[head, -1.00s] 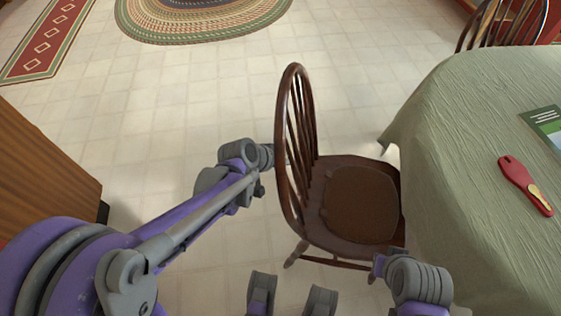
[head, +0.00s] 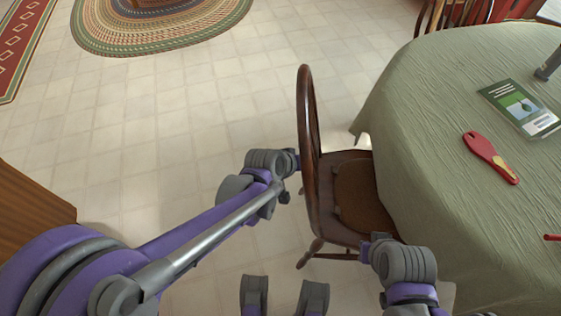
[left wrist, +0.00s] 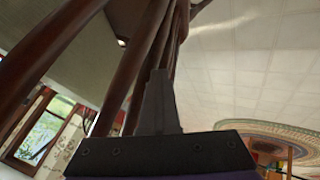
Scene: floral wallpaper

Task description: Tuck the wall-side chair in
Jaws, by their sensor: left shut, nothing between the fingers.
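The dark wooden chair (head: 308,150), with a spindle back and brown seat, stands upright at the table's left side. The seat's right part is hidden under the green tablecloth (head: 400,130). My left gripper (head: 294,161) is shut and empty, at the outer side of the chair back; contact is likely but not clear. In the left wrist view its closed fingers (left wrist: 158,105) are close to the dark spindles (left wrist: 125,70). My right gripper (head: 368,250) is by the near edge of the seat, and its fingers are too hidden to judge.
A red-handled item (head: 490,157) and a green booklet (head: 522,108) lie on the table. Another chair (head: 450,14) stands at the far side. A wooden cabinet (head: 30,215) is at left. Bare tiled floor (head: 170,130) lies between, with a braided rug (head: 160,28) beyond.

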